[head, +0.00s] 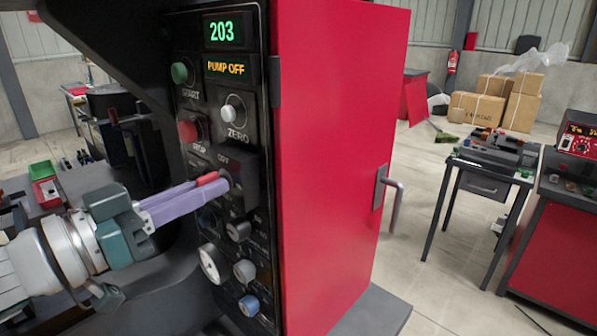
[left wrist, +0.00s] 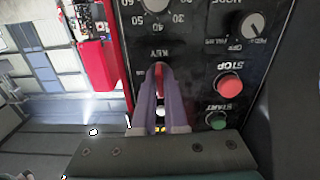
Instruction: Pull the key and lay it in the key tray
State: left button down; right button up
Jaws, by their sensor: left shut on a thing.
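The key (head: 207,178) shows as a red piece between the purple fingers of my left gripper (head: 222,186), close against the black control panel (head: 213,135). In the left wrist view the gripper (left wrist: 159,70) is shut on the red key (left wrist: 158,78), just by the "KEY" label. The key's tip and the keyhole are hidden by the fingers, so I cannot tell how deep the key sits. I cannot identify a key tray for certain. My right gripper is not in view.
A red cabinet side (head: 335,150) with a grey handle (head: 392,190) borders the panel. Buttons and knobs surround the fingers, including a red stop button (head: 187,130). A red and green container (head: 46,188) stands on the left bench. A dark table (head: 490,165) stands at right.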

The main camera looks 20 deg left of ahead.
pick_arm(q)
jog(key=shift+s, duration=0.1)
jog(key=shift+p+v, duration=1)
jog(key=shift+v, duration=1.95)
